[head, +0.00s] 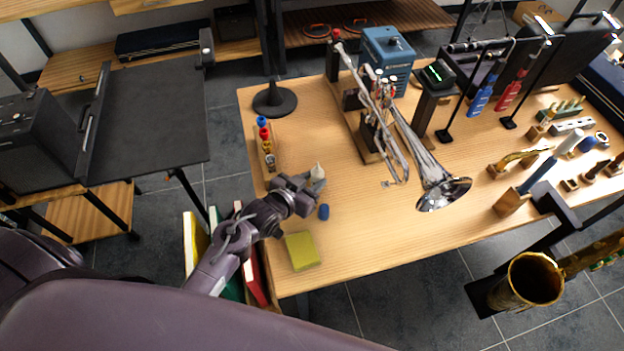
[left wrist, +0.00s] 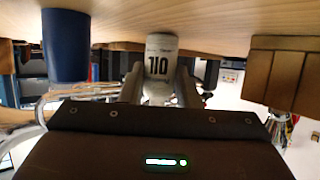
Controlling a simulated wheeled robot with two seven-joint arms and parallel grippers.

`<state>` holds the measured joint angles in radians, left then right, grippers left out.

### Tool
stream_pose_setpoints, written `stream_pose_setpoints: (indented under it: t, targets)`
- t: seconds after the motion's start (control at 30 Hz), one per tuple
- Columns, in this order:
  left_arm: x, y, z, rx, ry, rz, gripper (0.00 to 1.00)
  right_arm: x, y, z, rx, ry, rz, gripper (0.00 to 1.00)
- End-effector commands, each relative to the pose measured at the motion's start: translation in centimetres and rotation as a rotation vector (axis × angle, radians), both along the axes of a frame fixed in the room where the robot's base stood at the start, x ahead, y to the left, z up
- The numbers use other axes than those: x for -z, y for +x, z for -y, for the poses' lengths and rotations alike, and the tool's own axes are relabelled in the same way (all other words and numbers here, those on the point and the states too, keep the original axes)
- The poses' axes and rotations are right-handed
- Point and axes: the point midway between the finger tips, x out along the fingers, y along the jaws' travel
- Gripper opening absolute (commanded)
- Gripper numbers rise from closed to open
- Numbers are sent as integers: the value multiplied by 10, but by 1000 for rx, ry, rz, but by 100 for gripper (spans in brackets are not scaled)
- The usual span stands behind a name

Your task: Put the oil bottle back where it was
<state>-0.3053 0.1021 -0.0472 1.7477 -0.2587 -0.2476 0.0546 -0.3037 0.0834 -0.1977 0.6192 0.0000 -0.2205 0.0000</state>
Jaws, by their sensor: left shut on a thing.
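The oil bottle (head: 317,172) is small and whitish with a pointed tip, near the left part of the wooden table. My left gripper (head: 308,183) is shut on it, and the fingers hide part of its body. In the left wrist view, which looks upside down, the white oil bottle (left wrist: 160,66) with dark lettering sits between the two fingers (left wrist: 158,88). It looks roughly upright; I cannot tell if its base touches the table. A wooden rack (head: 268,157) with small coloured-top bottles stands left of and behind the gripper. My right gripper is not in view.
A blue cylinder (head: 324,212) stands close to the gripper and also shows in the left wrist view (left wrist: 66,45). A yellow-green block (head: 302,251) lies at the front. A dark round stand (head: 275,100) is behind the rack; a trumpet (head: 440,185) is to the right.

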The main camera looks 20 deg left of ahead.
Motion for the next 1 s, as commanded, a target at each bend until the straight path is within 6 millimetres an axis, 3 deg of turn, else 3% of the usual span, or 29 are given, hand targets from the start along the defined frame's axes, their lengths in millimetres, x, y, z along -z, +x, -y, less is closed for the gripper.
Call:
stream_pose_setpoints:
  t: [0.03, 0.07, 0.2, 0.57, 1.0]
  targets:
    - [2, 0, 0, 0, 0, 0, 6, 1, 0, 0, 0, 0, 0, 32]
    - [1, 0, 0, 0, 0, 0, 33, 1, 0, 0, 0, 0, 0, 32]
    - [1, 0, 0, 0, 0, 0, 51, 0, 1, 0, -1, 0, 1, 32]
    - [-5, 0, 0, 0, 0, 0, 51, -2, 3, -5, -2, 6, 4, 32]
    - [-34, -76, -24, 1, 1, -4, 51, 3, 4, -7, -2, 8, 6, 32]
